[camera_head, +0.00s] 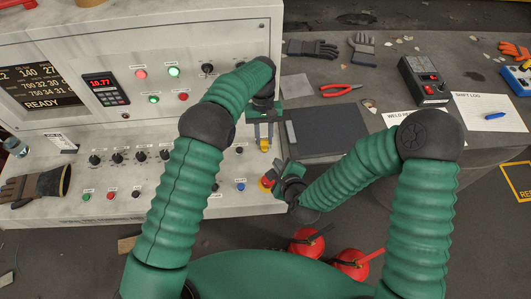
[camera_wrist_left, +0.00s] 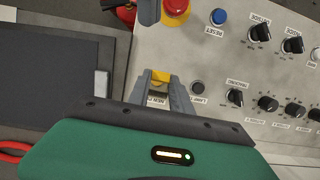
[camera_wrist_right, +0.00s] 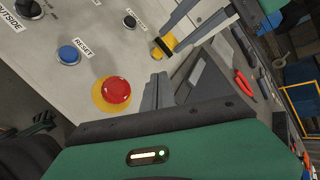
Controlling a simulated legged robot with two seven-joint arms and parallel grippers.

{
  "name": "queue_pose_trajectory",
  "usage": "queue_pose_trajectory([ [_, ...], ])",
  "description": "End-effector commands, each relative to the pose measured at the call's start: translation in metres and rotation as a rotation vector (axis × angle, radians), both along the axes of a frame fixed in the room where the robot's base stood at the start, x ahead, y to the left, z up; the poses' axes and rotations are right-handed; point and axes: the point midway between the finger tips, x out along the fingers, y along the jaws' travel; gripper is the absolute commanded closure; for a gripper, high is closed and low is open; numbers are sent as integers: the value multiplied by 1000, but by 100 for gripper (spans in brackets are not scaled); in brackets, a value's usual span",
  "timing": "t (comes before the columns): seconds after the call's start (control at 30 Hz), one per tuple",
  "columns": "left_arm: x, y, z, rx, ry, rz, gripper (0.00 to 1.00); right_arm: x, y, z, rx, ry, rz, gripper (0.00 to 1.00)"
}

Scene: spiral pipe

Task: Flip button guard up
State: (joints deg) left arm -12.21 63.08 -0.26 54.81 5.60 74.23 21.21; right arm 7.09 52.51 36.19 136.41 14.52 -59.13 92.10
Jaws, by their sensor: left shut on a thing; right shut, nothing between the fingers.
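The yellow button guard (camera_head: 264,148) is at the right edge of the console's lower panel. My left gripper (camera_head: 264,137) reaches down from above and is shut on it. In the left wrist view the guard (camera_wrist_left: 161,77) sits between the fingertips (camera_wrist_left: 160,80). The right wrist view also shows the guard (camera_wrist_right: 164,46) at the tips of my left fingers. What lies under the guard is hidden, and I cannot tell its tilt. My right gripper (camera_wrist_right: 157,92) is shut and empty, low beside the red emergency button (camera_wrist_right: 115,90).
The grey console (camera_head: 110,205) carries several knobs, a blue reset button (camera_head: 240,187) and a red button (camera_head: 266,183) near the front edge. A dark flat pad (camera_head: 325,130), red pliers (camera_head: 340,90) and gloves (camera_head: 312,48) lie on the table to the right. Red extinguishers (camera_head: 306,242) stand below.

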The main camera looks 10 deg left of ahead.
Motion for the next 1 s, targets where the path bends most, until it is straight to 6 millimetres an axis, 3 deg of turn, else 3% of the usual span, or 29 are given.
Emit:
queue_pose_trajectory([
  [0.03, 3, 0, 2, 0, -10, 0, 100, 0, 9, -4, 167, 19, -148, 100],
  [0.1, 3, 0, 2, 0, -10, 0, 100, -12, 22, -5, 363, 24, -283, 100],
  [0.2, 3, 1, 2, 0, -11, 0, 100, -23, 27, 1, 615, 25, -474, 100],
  [0.33, 3, 1, 2, -1, -12, 1, 100, -41, 29, 10, 802, 19, -585, 100],
  [0.47, 4, 1, 2, 0, -12, 2, 100, -45, 28, 14, 877, 11, -635, 100],
  [0.57, 4, 1, 3, 0, -12, 2, 100, -37, 29, 12, 884, 6, -640, 100],
  [1.0, 4, 1, 3, 0, -14, 2, 100, 36, 43, -17, 880, 5, -636, 100],
])
